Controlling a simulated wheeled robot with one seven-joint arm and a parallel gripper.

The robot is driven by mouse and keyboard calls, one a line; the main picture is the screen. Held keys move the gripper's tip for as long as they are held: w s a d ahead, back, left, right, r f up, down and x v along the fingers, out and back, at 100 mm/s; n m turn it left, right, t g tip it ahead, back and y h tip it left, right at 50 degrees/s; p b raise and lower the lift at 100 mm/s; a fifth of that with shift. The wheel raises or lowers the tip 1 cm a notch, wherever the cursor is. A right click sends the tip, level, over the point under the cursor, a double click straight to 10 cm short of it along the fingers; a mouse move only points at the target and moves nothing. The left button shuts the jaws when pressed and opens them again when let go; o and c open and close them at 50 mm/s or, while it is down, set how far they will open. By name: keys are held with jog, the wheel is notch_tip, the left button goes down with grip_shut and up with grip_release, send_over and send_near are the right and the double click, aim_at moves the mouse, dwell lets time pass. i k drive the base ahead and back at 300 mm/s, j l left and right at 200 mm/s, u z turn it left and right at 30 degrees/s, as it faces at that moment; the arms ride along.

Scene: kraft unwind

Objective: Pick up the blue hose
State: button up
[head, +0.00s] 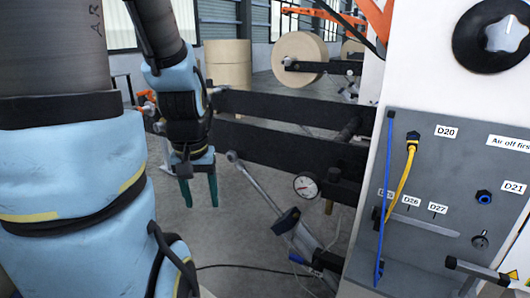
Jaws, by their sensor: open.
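The blue hose (383,205) shows as a thin, nearly straight blue line down the left side of the grey panel at the right of the head view. Its upper end is near the panel's top left, and its lower end is near the panel's bottom left. How it is fastened cannot be told. My gripper (200,192) points down at left of centre, with two teal fingers apart and nothing visible between them. It is well to the left of the blue hose, apart from it.
The grey panel (450,200) also carries a yellow hose (397,187) close to the blue hose. Dark horizontal beams (270,145) lie behind my gripper. A pressure gauge (305,187) and a grey cylinder (310,240) stand between gripper and panel. Paper rolls (300,59) are farther back.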

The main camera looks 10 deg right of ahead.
aim_at(382, 263)
jog(key=i+j+z, duration=0.15)
jog(key=z, duration=0.2)
jog(key=i+j+z, duration=0.2)
jog(key=z, duration=0.15)
jog(key=i+j+z, duration=0.25)
jog(key=z, duration=0.15)
